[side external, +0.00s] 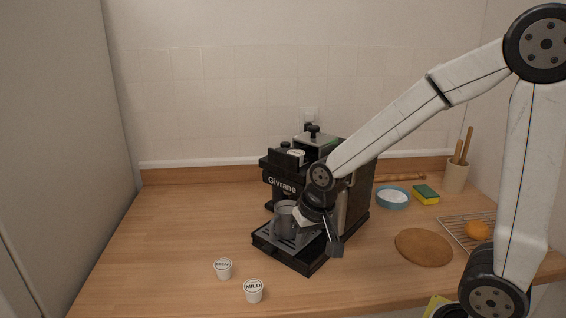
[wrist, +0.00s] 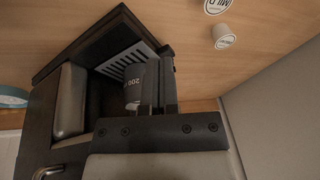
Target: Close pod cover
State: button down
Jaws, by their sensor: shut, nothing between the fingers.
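The black coffee machine (side external: 322,185) stands in the middle of the counter. On its top front is a dark knobbed part (side external: 286,157), with a pale round pod-like top (side external: 296,153) beside it. I take this as the pod cover area; the cover's exact angle is too small to tell. My gripper (wrist: 160,62) is shut and empty, low in front of the machine by a grey cup (side external: 284,218). The cup stands on the drip tray (side external: 292,253) and shows "200" behind my fingers in the wrist view (wrist: 134,80). The pod cover is out of the wrist view.
Two pods, one (side external: 223,268) and one marked MILD (side external: 254,290), lie on the front counter. The left counter is clear.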

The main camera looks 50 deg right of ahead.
aim_at(327, 137)
jog(key=w+d+r+m+t, duration=0.1)
jog(key=w+d+r+m, duration=0.3)
jog(key=w+r+m, duration=0.4)
jog(key=w+d+r+m+t, duration=0.1)
jog(key=w+d+r+m, duration=0.3)
jog(key=r, duration=0.5)
jog(key=s+d+r+n+y, duration=0.1)
jog(key=s+d+r+n, duration=0.2)
jog(key=d, duration=0.4)
jog(key=s+d+r+n, duration=0.3)
jog(key=d+n, duration=0.2)
jog(key=d, duration=0.2)
jog(key=s+d+r+n+y, duration=0.1)
jog(key=s+d+r+n, duration=0.2)
jog(key=d, duration=0.5)
jog(key=shift+r+n+t+y, duration=0.2)
jog(key=shift+n+t+y, duration=0.15)
jog(key=shift+n, duration=0.35)
jog(key=shift+w, duration=0.1)
